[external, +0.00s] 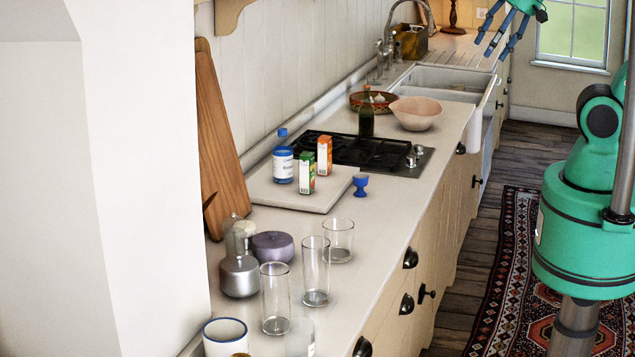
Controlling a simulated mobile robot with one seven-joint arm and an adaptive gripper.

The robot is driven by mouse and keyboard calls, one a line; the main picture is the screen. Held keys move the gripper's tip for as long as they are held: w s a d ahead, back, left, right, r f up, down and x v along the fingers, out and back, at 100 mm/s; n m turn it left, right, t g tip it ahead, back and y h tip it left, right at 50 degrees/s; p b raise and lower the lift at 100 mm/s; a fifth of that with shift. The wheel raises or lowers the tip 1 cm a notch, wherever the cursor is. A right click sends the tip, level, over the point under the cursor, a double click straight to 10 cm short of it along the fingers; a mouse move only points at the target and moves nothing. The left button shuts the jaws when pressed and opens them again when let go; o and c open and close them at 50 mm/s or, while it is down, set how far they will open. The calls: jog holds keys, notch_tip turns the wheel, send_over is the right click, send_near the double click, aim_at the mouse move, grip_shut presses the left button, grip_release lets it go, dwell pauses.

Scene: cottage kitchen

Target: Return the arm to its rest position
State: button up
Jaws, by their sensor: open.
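My gripper (507,32) shows at the top right of the external view, with its blue fingers spread open and pointing down to the left. Nothing shows between the fingers. It is high up, in front of the far sink and window in the picture, apart from the counter things. The upper part of my gripper and the middle of my arm are cut off by the frame's top edge. My green arm base part stands at the right edge, on a dark column over the rug.
The counter (379,229) runs along the left, with several glasses (316,272), a white board (264,188) with a bottle and cartons, a black hob (345,148), a pink bowl (416,113) and a white sink (440,80).

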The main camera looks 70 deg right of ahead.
notch_tip(320, 180, down, 15)
jog(key=b, duration=1.4)
jog(key=shift+r, duration=0.2)
